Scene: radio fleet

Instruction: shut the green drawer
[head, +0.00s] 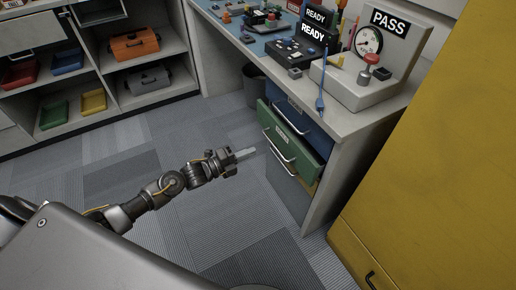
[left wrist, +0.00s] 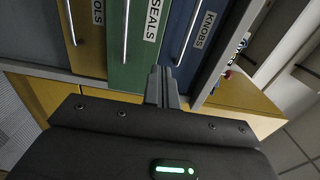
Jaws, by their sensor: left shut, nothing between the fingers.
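The green drawer (head: 287,146) is in the desk's drawer stack in the head view. Its front stands out from the stack, so it is partly open. In the left wrist view the green front (left wrist: 138,52) has a bar handle and a label reading SEALS. My left gripper (head: 246,153) is shut and empty. It points at the drawer stack from the left, with a visible gap to the green front in the head view. Its closed fingertips (left wrist: 162,78) appear over the green front near the blue one in the left wrist view; contact cannot be told there. My right gripper is not in view.
A blue drawer (head: 296,115) labelled KNOBS sits above the green one. A yellow drawer front (left wrist: 87,40) lies on its other side. A yellow cabinet (head: 430,150) stands at right, a dark bin (head: 255,85) behind the stack. The carpet (head: 215,225) before the drawers is clear.

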